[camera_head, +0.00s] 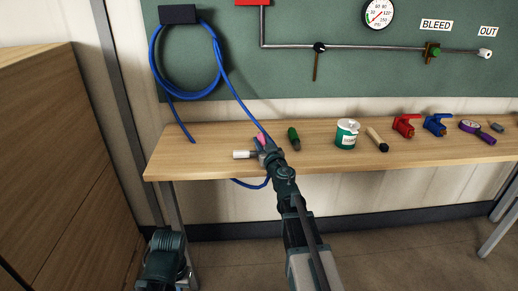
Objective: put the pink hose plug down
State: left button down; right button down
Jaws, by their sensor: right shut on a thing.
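The pink hose plug (261,138) shows as a small pink patch at the tip of my right gripper (264,150), over the left part of the wooden bench. My right gripper is shut on it. The gripper and wrist hide most of the plug, so I cannot tell whether it touches the bench top. A blue hose (235,88) runs down from the wall coil to the same spot. My left gripper is out of view.
On the bench (210,168), a white cylinder (243,154) lies just left of my gripper and a green-handled piece (293,138) to the right. Farther right are a tin (347,134), a brush-like tool (377,140), red (404,126) and blue (437,125) valves. A wooden cabinet (60,170) stands left.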

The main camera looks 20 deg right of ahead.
jog(key=shift+d, duration=0.1)
jog(key=shift+f, duration=0.45)
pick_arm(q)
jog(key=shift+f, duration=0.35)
pick_arm(e)
jog(key=c, duration=0.5)
grip_release()
jog(key=shift+r, duration=0.1)
jog(key=shift+c, duration=0.2)
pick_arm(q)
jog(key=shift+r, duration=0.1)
